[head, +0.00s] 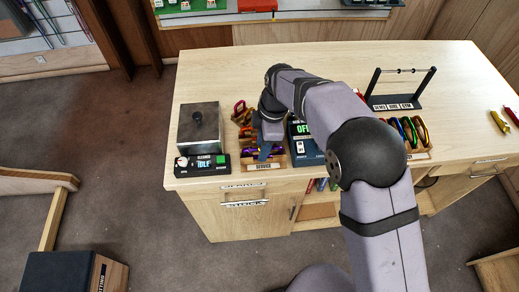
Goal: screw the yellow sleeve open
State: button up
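My gripper (265,152) points down over the wooden tray labelled SERVICE (262,167), at the left part of the bench. Its fingertips are small and dark here, and I cannot tell whether they are open or shut or touch anything. Several coloured carabiners (243,112) lie in and behind this tray, partly hidden by my arm. I cannot make out a yellow sleeve on any of them. A yellow piece (498,121) lies at the bench's far right, too small to identify.
A dark blue unit (304,150) is close on the right. A black rack (400,103) and carabiner tray (422,154) stand further right. The bench's (290,55) back is clear.

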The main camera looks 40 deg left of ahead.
jog(key=shift+r, duration=0.6)
jog(key=shift+s+d, duration=0.5)
jog(key=shift+s, duration=0.1)
jog(key=shift+f+b, duration=0.3)
dwell(0.3)
jog(key=shift+f+b, duration=0.75)
jog(key=shift+f, duration=0.5)
jog(key=shift+w+a+p, duration=0.3)
jog(key=shift+w+a, duration=0.25)
jog(key=shift+r, duration=0.2)
